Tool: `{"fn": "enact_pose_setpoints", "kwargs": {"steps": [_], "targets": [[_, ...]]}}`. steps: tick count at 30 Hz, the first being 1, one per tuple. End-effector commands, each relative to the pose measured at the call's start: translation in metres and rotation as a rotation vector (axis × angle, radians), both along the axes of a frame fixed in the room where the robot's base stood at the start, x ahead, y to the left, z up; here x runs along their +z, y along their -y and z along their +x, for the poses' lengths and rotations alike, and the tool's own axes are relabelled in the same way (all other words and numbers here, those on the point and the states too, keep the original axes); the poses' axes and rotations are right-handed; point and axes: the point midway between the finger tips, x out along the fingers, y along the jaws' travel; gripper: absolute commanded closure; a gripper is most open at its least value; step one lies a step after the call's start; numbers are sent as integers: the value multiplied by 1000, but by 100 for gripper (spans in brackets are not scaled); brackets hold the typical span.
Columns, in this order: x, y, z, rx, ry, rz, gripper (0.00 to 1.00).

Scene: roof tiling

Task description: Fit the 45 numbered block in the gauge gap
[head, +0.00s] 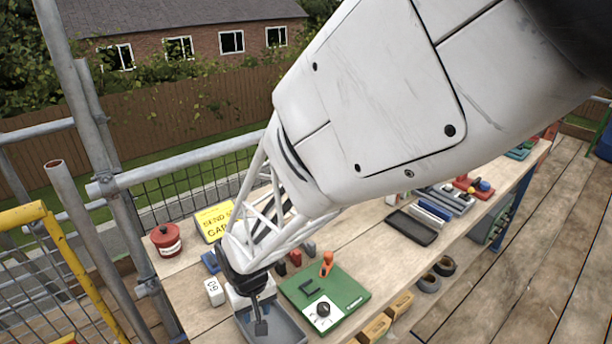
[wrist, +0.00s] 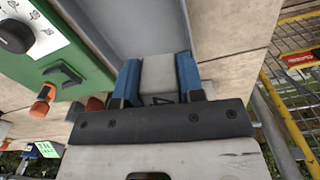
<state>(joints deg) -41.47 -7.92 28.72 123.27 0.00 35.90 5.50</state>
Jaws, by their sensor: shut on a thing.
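My gripper (wrist: 157,66) is shut on a pale grey block (wrist: 158,76), with one blue finger on each side. A dark "4" shows on the block's near face; the rest of the number is hidden. In the head view my gripper end (head: 246,284) is over the grey tray (head: 284,330), left of the green gauge board (head: 345,290); the held block is not clear there. The gauge board also shows at the left in the wrist view (wrist: 88,82).
A white numbered block (head: 214,291) stands left of my gripper. The board carries an orange lever (head: 326,264) and a black dial (head: 323,310). A red tin (head: 166,240) and yellow sign (head: 214,220) are behind.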

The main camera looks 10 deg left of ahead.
Motion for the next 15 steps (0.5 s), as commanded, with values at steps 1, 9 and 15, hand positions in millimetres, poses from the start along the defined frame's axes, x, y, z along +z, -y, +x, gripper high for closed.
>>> {"fn": "enact_pose_setpoints", "kwargs": {"steps": [1, 9, 15], "targets": [[2, -5, 6, -32, 0, 0, 88], [13, -38, 45, -305, 0, 0, 88], [22, -66, 78, -533, 0, 0, 88]]}}
